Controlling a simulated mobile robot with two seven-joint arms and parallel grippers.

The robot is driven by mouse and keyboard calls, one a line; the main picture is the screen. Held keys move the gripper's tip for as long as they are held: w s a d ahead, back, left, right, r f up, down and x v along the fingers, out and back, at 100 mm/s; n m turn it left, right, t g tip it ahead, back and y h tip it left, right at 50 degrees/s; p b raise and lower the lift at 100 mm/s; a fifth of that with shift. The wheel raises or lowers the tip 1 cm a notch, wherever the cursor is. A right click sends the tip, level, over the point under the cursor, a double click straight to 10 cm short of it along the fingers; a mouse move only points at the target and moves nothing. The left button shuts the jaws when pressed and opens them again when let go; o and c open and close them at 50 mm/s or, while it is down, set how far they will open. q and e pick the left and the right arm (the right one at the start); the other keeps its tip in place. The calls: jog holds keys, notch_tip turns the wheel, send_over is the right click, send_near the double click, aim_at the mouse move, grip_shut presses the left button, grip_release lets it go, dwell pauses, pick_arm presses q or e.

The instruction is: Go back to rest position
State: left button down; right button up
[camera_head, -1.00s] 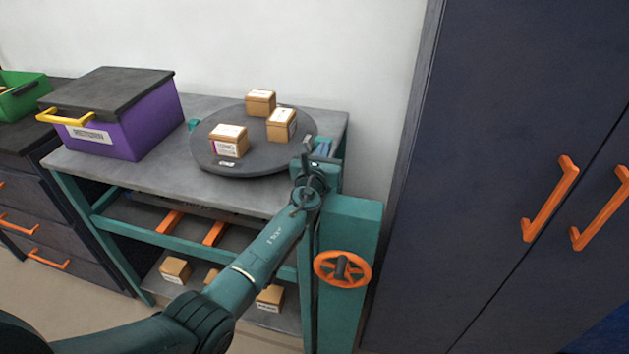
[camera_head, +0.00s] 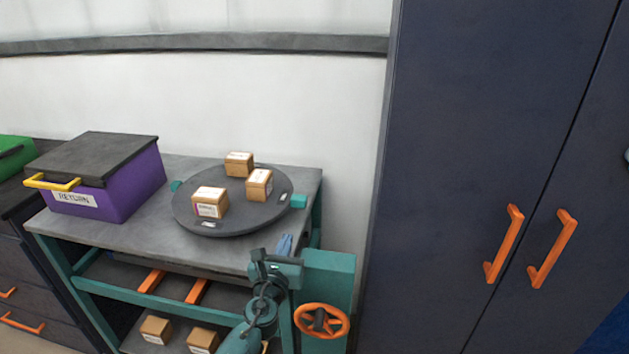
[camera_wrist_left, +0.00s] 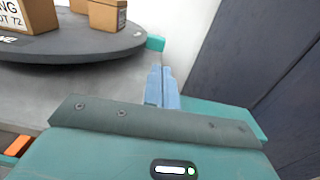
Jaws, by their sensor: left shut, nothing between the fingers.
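My left gripper (camera_head: 284,244) is at the front right corner of the workbench, in front of the round turntable. Its light blue fingers (camera_wrist_left: 162,86) are together and empty in the left wrist view. The dark turntable (camera_head: 232,225) carries three small cardboard boxes: one at the front left (camera_head: 210,203), one at the back (camera_head: 239,164) and one at the right (camera_head: 259,185). The gripper is apart from the boxes. My right gripper is in neither view.
A purple bin labelled RETURN (camera_head: 130,190) with a dark lid stands left on the bench (camera_head: 150,232). An orange handwheel (camera_head: 322,321) sits at the bench's right end. A dark cabinet with orange handles (camera_head: 504,243) stands at the right. More boxes (camera_head: 156,330) lie on the lower shelf.

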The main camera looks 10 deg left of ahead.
pick_arm(q)
jog(key=s+a+f+n+g+y, duration=0.25)
jog(key=s+a+n, duration=0.45)
jog(key=n, duration=0.4)
jog(key=s+a+f+n+g+y, duration=0.2)
jog(key=s+a+n+g+y, duration=0.2)
jog(key=s+n, duration=0.6)
jog(key=s+d+n+g+h, duration=0.2)
jog(key=s+n+g+h, duration=0.15)
jog(key=s+n, duration=0.5)
jog(key=s+d+n+g+h, duration=0.3)
jog(key=s+n+g, duration=0.15)
jog(key=s, duration=0.75)
jog(key=w+d+f+t+h, duration=0.2)
jog(key=w+d+f+t, duration=0.3)
jog(key=f, duration=0.4)
jog(key=shift+w+f+t+h, duration=0.15)
jog(key=shift+w+t+h, duration=0.2)
jog(key=shift+t, duration=0.5)
